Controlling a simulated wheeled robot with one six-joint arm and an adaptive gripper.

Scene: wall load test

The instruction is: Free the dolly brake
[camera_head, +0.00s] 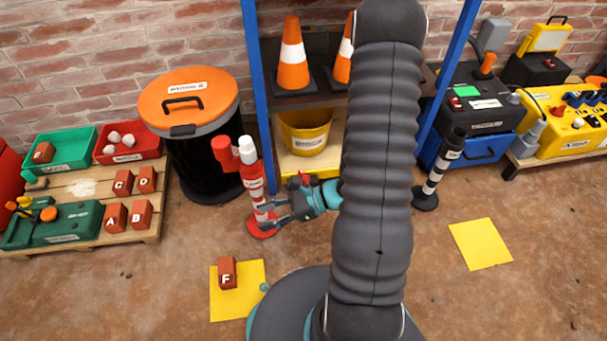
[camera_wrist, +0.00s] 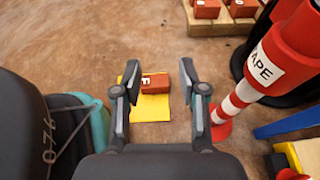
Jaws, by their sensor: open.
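I cannot make out a dolly or its brake for certain in either view. A low wooden pallet (camera_head: 80,188) at the left in the head view carries a green machine (camera_head: 62,226) with orange knobs. My gripper (camera_head: 268,216) is open and empty, beside the lower part of a red-and-white post (camera_head: 251,178). In the wrist view my gripper (camera_wrist: 158,78) has its fingers spread, with the brick marked F (camera_wrist: 155,83) beyond them on a yellow mat (camera_wrist: 148,110). The same brick shows in the head view (camera_head: 227,273).
Bricks A (camera_head: 115,217) and B (camera_head: 142,214) sit on the pallet with others. A black bin with an orange lid (camera_head: 190,95) stands behind the post. A blue-framed shelf (camera_head: 256,90) holds cones and a yellow bucket (camera_head: 305,130). Another yellow mat (camera_head: 481,244) lies bare at right.

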